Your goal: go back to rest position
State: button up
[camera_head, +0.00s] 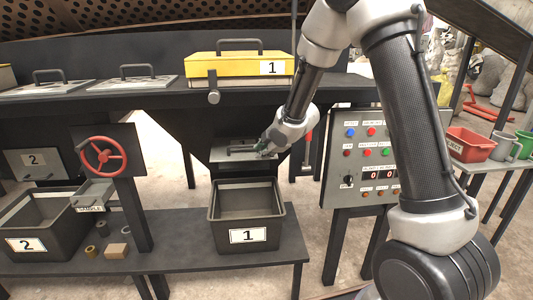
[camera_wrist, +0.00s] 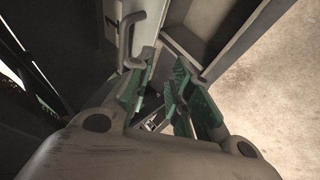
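My gripper (camera_head: 265,147) is at the grey hatch (camera_head: 230,151) of chute 1, just above the black bin labelled 1 (camera_head: 247,194). In the wrist view my gripper (camera_wrist: 166,72) has its two green-padded fingers apart, with nothing seen held between them. A grey bar handle (camera_wrist: 127,38) shows right beside the left finger; I cannot tell whether they touch. My arm reaches down from the upper right of the head view, away from my body.
The control panel (camera_head: 366,155) with buttons stands right of the hatch, with a red-handled lever (camera_head: 308,137) between. A yellow lid (camera_head: 238,68) is above. A red valve wheel (camera_head: 103,154) and bin 2 (camera_head: 42,225) are left. A red crate (camera_head: 470,144) is far right.

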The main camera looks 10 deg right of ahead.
jog(key=shift+s+d, duration=0.4)
jog(key=shift+s, duration=0.45)
jog(key=shift+f, duration=0.1)
jog(key=s+d+f+m+g+h, duration=0.3)
jog(key=s+d+m+g+h, duration=0.15)
jog(key=s+d+m, duration=0.7)
jog(key=s+d+r+m, duration=0.2)
jog(key=s+r+m, duration=0.1)
jog(key=s+r, duration=0.6)
jog(key=s+d+r+m, duration=0.3)
jog(key=s+r, duration=0.7)
jog(key=s, duration=0.7)
jog(key=shift+s+d+r+m+y, duration=0.15)
jog(key=shift+s+d+m+y, duration=0.2)
jog(key=shift+s+m, duration=0.1)
